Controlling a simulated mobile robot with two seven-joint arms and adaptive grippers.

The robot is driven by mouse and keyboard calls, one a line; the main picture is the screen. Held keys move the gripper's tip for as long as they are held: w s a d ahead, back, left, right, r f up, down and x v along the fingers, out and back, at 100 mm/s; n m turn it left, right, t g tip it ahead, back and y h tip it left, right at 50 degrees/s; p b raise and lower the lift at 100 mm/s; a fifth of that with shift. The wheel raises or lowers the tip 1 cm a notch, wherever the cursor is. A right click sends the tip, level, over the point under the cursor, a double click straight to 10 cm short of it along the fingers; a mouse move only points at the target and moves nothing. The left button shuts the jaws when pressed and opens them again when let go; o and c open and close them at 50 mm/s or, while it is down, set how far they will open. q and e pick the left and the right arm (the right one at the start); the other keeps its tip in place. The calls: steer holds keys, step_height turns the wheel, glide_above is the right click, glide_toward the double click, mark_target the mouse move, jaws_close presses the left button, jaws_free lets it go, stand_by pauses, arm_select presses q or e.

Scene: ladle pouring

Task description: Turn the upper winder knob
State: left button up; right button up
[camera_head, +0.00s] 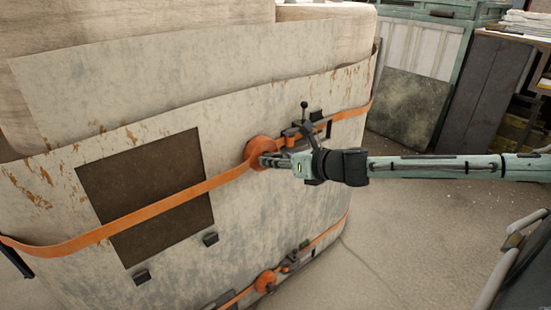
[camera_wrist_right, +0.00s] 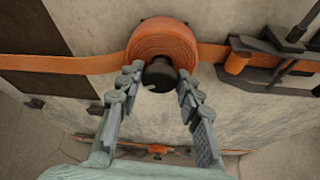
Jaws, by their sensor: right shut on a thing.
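The upper winder is a roll of orange strap (camera_head: 257,146) on the front of a large worn, pale panel-wrapped load. It fills the top middle of the right wrist view (camera_wrist_right: 163,42). Its dark round knob (camera_wrist_right: 159,76) sticks out below the roll, between my fingertips. My right gripper (camera_head: 267,160) comes in from the right and is shut on the knob, with one finger on each side (camera_wrist_right: 160,84). In the head view the fingers hide most of the knob. My left gripper is not in view.
A ratchet with an upright lever (camera_head: 304,118) sits right of the roll, close to my gripper. A lower winder (camera_head: 265,281) with its own strap is below. A dark square patch (camera_head: 145,190) is on the left. Open floor (camera_head: 420,240) lies to the right.

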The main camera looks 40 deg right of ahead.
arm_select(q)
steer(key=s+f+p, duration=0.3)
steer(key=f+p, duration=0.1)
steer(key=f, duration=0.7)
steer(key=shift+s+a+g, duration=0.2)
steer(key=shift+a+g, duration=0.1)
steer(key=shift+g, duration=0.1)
arm_select(e)
steer(key=shift+f+m+t+y, duration=0.25)
steer(key=shift+m+t, duration=1.2)
steer(key=shift+m, duration=3.95)
steer(key=shift+f+m+t+y, duration=0.1)
steer(key=shift+f+m+t, duration=0.3)
steer(key=shift+m+t, duration=3.05)
steer(key=shift+f+m+g+y, duration=0.15)
steer(key=shift+f+m+g, duration=0.25)
steer(key=shift+m, duration=6.95)
